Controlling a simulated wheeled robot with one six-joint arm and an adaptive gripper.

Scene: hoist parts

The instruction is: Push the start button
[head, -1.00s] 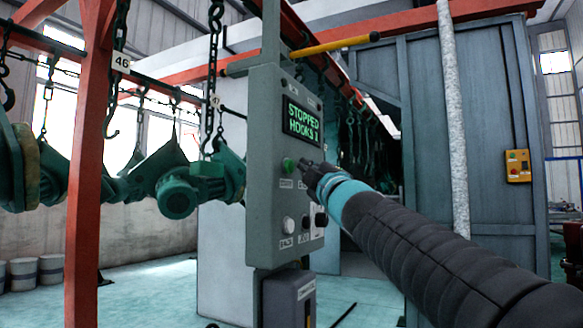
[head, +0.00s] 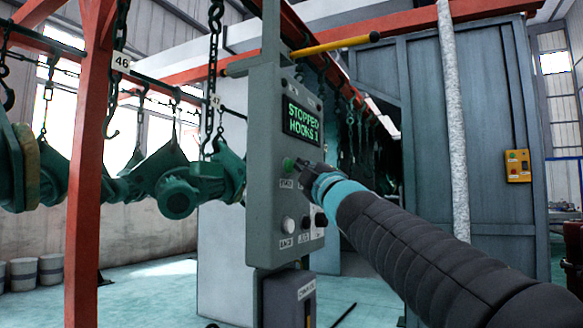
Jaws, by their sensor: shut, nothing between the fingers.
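The start button (head: 288,164) is a small green button on the grey control panel (head: 262,200), below the screen (head: 301,120) that reads "STOPPED HOOKS 1". A label under the button reads "START". My gripper (head: 300,164) is shut and empty, with its tip at the right side of the green button. The tip covers part of the button; I cannot tell whether they touch or whether the button is pressed in.
A white button (head: 287,224) and a black knob (head: 320,219) sit lower on the panel. A yellow bar (head: 335,45) juts out above the screen. Green motors (head: 190,190) hang from hooks at left.

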